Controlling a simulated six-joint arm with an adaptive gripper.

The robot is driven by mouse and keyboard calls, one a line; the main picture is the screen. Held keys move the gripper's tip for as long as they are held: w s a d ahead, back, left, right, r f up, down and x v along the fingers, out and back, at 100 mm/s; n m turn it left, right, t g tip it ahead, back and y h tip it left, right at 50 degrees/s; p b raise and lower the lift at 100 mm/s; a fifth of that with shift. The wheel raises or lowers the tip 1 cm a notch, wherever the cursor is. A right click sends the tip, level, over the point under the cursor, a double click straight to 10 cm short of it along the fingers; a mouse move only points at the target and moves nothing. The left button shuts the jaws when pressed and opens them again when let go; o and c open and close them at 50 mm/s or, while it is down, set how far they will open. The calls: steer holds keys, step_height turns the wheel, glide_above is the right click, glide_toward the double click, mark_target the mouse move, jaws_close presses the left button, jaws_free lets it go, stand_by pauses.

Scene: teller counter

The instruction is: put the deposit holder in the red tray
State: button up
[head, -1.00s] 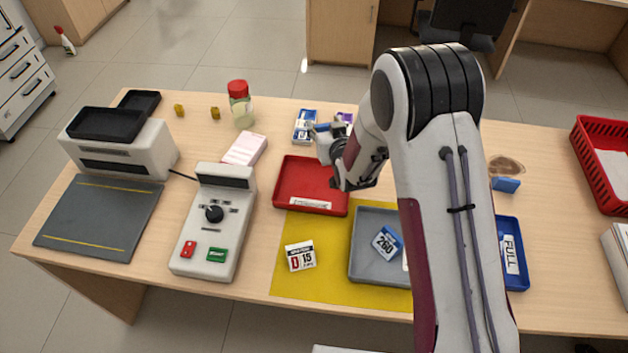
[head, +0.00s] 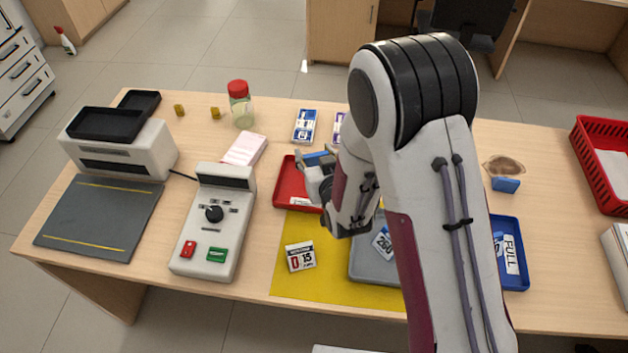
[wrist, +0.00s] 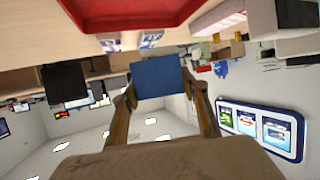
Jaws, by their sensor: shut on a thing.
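The red tray (head: 287,192) lies on the counter near its middle, partly hidden by my arm. Its red underside or wall also shows at the top of the wrist view (wrist: 130,14). My gripper (head: 308,160) is over the red tray in the head view, shut on a plain blue block-like thing, which I take for the deposit holder (wrist: 156,78). In the wrist view the holder sits between my two fingertips (wrist: 157,72). A little of its blue shows in the head view. Its height above the tray is hard to judge.
A yellow mat (head: 320,286) with a date card (head: 300,257) and a grey tray (head: 362,262) lies in front. A white card machine (head: 215,220) stands left. A blue tray (head: 516,258) lies right.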

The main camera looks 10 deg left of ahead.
steer(key=shift+f, duration=0.1)
steer(key=shift+f, duration=2.85)
steer(key=shift+f, duration=2.1)
steer(key=shift+f, duration=0.1)
steer(key=o, duration=1.1)
steer(key=shift+v, duration=3.8)
